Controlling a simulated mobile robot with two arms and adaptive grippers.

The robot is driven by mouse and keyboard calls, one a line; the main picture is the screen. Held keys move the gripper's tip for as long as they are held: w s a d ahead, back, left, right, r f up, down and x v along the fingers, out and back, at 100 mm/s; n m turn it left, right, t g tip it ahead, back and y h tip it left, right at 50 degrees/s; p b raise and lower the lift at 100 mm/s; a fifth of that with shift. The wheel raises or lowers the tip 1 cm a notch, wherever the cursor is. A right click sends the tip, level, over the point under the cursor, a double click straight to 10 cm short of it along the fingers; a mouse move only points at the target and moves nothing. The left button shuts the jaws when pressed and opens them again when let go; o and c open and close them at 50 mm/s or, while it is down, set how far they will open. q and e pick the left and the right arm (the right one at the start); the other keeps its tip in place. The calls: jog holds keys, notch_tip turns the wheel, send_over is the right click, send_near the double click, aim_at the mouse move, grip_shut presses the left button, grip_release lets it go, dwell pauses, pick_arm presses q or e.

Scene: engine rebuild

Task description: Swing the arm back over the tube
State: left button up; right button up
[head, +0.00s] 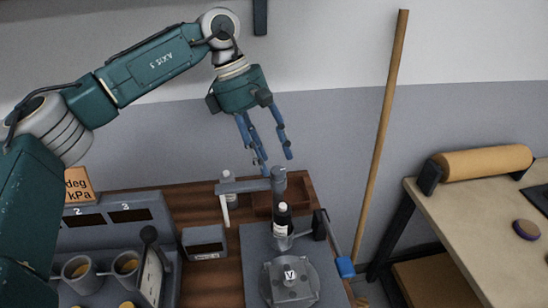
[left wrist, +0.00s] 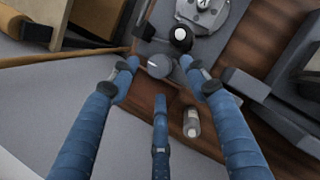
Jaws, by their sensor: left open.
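A grey swing arm (head: 243,186) extends left from its upright post (head: 279,187), with a pale rod (head: 225,212) hanging from its far end. The post's round cap also shows in the left wrist view (left wrist: 159,66). A dark bottle-like tube with a white label (head: 282,216) stands in front of the post; the arm is not over it. Its round dark top shows in the left wrist view (left wrist: 181,38). My left gripper (head: 273,163) is open and empty, fingers pointing down just above the post. In the left wrist view my fingers (left wrist: 160,75) surround the cap; contact cannot be told. My right gripper is not in view.
A round fixture marked V (head: 290,280) sits on the grey plate. A grey display box (head: 205,243) is at left. A wooden pole (head: 382,125) leans at right.

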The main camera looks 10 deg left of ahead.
pick_arm(q)
jog(key=shift+d+f, duration=0.25)
jog(key=shift+f, duration=0.3)
jog(key=shift+s+d+f, duration=0.1)
jog(key=shift+d+f, duration=0.15)
jog(key=shift+f, duration=0.4)
grip_shut()
jog(key=shift+d+f, duration=0.1)
